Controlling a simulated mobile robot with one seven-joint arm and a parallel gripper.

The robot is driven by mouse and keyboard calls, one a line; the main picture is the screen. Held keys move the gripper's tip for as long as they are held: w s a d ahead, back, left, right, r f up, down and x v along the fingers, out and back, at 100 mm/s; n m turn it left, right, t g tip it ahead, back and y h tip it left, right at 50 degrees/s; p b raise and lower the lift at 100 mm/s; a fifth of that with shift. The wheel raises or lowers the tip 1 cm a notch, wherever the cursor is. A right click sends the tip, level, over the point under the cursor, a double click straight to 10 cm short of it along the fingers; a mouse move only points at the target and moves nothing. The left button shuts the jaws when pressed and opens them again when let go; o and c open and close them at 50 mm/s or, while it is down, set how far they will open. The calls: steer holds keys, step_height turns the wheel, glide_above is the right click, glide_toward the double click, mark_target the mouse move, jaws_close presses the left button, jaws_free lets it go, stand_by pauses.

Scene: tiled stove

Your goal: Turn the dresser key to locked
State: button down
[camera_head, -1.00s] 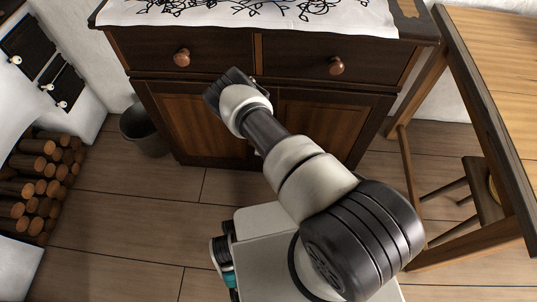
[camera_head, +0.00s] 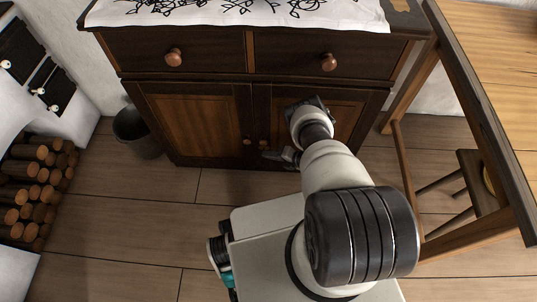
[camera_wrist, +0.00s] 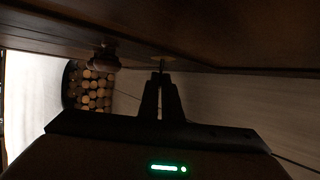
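The dresser (camera_head: 205,118) is dark brown wood with two drawers above two doors. In the wrist view, a small thin dark piece that looks like the key (camera_wrist: 161,66) stands out from a pale round plate on the door. My gripper (camera_wrist: 161,76) points at it, its two fingers close together with a narrow gap and the tips at or just short of the key. I cannot tell whether they touch it. In the head view my gripper (camera_head: 272,155) is beside the door knobs (camera_head: 248,141); the key is too small to make out there.
A door knob (camera_wrist: 104,57) stands left of the fingers in the wrist view. A dark bucket (camera_head: 137,133) and stacked logs (camera_head: 30,190) are to the left. A wooden table (camera_head: 490,110) and a chair (camera_head: 475,185) stand close on the right.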

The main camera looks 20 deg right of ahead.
steer(key=shift+d+f+y, duration=0.1)
steer(key=shift+y, duration=0.4)
steer(key=c, duration=2)
jaws_free()
